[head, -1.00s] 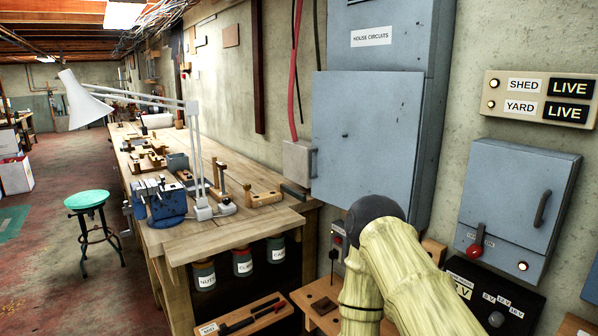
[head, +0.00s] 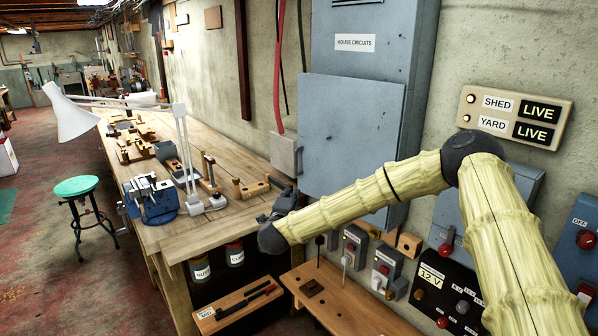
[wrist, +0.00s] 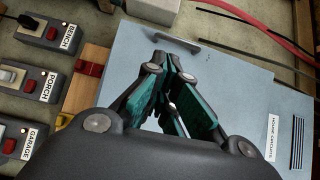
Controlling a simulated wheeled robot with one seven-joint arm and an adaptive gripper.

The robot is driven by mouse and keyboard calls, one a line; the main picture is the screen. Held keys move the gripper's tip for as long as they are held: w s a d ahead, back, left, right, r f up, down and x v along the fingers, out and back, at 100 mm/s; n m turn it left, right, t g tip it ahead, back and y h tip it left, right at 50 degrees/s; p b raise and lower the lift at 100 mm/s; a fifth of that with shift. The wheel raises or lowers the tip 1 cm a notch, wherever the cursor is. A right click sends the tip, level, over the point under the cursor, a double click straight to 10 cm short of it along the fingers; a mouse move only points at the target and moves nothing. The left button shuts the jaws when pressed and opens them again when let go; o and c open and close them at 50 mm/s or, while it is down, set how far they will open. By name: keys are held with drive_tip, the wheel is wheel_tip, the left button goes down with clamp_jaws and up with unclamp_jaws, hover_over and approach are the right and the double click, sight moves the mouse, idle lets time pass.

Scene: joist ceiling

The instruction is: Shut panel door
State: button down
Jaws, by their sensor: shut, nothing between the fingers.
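The panel door (head: 345,130) is a blue-grey metal plate on the tall wall cabinet (head: 385,40) labelled "HOUSE CIRCUITS". It stands proud of the cabinet, but how wide any gap is I cannot tell. The door (wrist: 225,80) fills much of the wrist view, with its bar handle (wrist: 178,39) near the far edge. My gripper (head: 285,195) is low at the door's left edge in the head view. In the wrist view my gripper (wrist: 172,60) has its teal-padded fingers together and empty, pointing towards the handle. Whether they touch the door is unclear.
A wooden workbench (head: 180,240) with a white lamp (head: 75,115) stands left. A small grey box (head: 285,153) and red cable (head: 278,70) are beside the door. Switch boxes (head: 385,268) and a wooden shelf (head: 340,305) lie below my arm.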

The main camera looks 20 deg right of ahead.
drive_tip(key=p+x, duration=0.6)
drive_tip(key=x, duration=0.8)
drive_tip(key=shift+d+r, duration=0.15)
drive_tip(key=shift+d, duration=0.1)
